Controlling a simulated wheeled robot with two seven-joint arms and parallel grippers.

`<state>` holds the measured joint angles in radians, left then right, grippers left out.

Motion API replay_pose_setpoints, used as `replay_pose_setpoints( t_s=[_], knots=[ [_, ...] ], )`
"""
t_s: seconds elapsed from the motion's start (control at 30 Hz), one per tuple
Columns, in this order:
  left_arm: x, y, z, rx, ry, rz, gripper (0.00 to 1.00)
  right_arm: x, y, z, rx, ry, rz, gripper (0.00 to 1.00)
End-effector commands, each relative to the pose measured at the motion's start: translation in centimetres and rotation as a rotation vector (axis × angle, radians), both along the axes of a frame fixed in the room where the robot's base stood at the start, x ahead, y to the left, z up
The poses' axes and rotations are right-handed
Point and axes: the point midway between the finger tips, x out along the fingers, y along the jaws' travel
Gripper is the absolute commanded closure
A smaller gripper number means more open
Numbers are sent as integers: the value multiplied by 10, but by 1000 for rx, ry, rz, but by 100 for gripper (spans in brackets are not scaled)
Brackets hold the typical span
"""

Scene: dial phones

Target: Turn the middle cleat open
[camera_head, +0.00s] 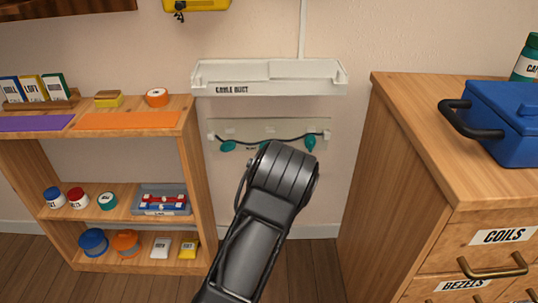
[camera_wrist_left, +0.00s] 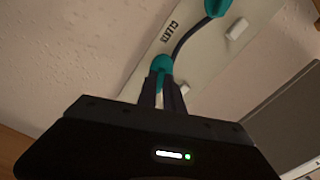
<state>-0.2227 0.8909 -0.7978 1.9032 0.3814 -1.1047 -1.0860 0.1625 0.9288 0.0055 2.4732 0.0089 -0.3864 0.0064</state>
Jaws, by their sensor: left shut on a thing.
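A pale panel (camera_head: 282,129) on the back wall carries teal cleats with a dark cable running across them. The left cleat (camera_head: 228,146) and the right cleat (camera_head: 310,144) show clear of my arm. Only a sliver of the middle cleat (camera_head: 263,145) shows above my left wrist. In the left wrist view my left gripper (camera_wrist_left: 163,82) is shut on a teal cleat (camera_wrist_left: 161,64), apparently the middle one. Another teal cleat (camera_wrist_left: 216,7) and the dark cable show at the top there. In the head view my left wrist hides the fingers. My right gripper is in neither view.
A white cable duct (camera_head: 270,88) juts from the wall just above the panel. A wooden shelf (camera_head: 190,150) with jars and boxes stands at left.

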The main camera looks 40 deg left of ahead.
Motion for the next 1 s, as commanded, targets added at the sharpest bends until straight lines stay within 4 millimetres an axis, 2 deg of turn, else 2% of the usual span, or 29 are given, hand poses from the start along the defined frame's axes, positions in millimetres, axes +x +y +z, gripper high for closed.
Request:
replay_pose_setpoints(
  t_s=[0.3, 0.7, 0.73, 1.0],
  knots=[
    [0, 0, -2, -83, -60, 1, 100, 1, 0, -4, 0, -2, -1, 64],
    [0, 0, -2, -90, -64, 1, 100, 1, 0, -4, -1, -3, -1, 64],
    [0, 0, -2, -90, -64, 1, 88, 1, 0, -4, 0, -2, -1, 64],
    [0, 0, -1, -88, -65, 0, 67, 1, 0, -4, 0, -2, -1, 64]
  ],
)
